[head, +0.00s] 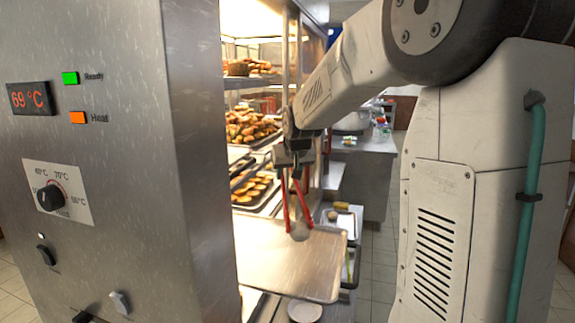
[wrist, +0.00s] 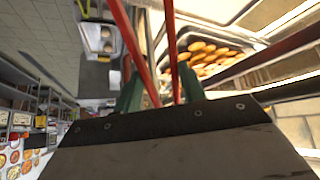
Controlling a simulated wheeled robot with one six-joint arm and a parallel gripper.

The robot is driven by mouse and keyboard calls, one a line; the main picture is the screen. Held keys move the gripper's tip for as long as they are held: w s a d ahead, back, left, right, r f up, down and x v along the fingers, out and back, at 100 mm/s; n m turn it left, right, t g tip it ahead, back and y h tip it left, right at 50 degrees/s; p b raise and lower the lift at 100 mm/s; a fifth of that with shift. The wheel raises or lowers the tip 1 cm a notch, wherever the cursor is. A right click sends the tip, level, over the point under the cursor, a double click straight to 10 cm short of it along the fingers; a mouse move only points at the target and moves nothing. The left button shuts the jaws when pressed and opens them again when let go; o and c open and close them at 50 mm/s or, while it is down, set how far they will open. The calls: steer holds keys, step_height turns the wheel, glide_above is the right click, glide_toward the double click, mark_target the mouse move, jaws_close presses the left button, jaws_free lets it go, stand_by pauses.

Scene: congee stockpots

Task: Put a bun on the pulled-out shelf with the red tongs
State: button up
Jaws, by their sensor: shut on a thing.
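My gripper (head: 294,157) is shut on the red tongs (head: 285,207), which hang with their tips down. In the wrist view, the tongs' two red arms (wrist: 171,45) run up from between my gripper's greenish fingers (wrist: 160,92). The bun is not clear in the wrist view.
The cabinet's steel side (head: 120,130) with its display and knobs fills the left. Shelves inside hold trays of browned food (head: 250,128). A counter (head: 365,150) stands behind. A pale plate (head: 305,311) is below the shelf. Floor shows right of it.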

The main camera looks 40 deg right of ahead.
step_height(320, 180, down, 6)
stand_by(0.5)
steer(key=o, duration=0.6)
steer(key=shift+o, duration=0.2)
steer(key=shift+c, duration=0.4)
steer(key=shift+o, duration=0.6)
step_height(320, 180, up, 10)
